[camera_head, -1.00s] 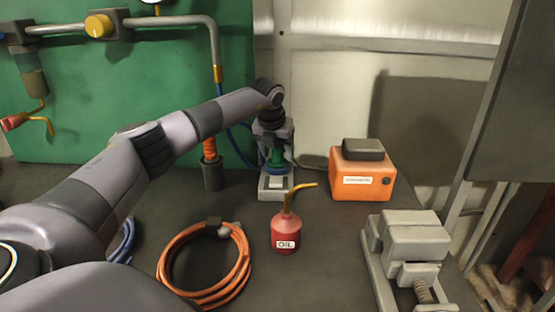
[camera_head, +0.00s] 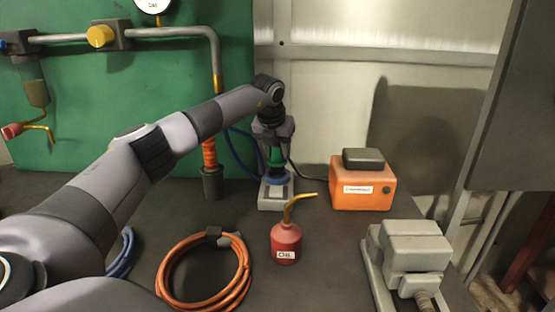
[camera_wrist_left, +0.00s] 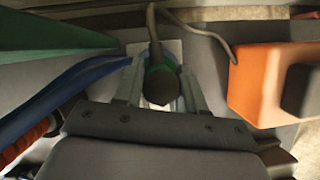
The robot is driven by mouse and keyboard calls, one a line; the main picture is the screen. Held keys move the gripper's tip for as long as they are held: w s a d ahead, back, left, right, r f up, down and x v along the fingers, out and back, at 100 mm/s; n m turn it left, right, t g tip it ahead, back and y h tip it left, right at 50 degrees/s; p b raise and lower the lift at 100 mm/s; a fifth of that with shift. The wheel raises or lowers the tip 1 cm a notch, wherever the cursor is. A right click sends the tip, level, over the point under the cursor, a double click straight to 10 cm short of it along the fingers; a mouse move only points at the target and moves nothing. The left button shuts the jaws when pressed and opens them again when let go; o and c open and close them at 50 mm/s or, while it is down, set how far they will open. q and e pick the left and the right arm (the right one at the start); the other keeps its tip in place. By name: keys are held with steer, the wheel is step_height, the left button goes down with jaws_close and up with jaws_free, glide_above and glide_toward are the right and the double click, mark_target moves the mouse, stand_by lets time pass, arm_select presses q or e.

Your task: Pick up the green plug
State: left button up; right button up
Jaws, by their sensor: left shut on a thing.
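The green plug (camera_head: 276,157) is upright under my left wrist, with a dark cable at its back. It also shows in the left wrist view (camera_wrist_left: 160,84), seen from above between the two fingers. My left gripper (camera_head: 275,165) points down and is shut on the plug. A blue ring (camera_head: 278,180) shows just below the plug, by the grey socket block (camera_head: 272,200) on the bench. The fingers hide part of the plug, and I cannot tell whether it touches the ring. My right gripper is not in view.
An orange box (camera_head: 360,198) stands right of the block. A red oil can (camera_head: 286,242) stands in front. A coiled orange hose (camera_head: 163,270), a grey vise (camera_head: 412,250) and an upright orange-and-grey holder (camera_head: 211,182) are nearby. Blue hoses hang behind.

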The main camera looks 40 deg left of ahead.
arm_select(q)
step_height(320, 180, up, 22)
steer(key=p, duration=0.6)
stand_by(0.5)
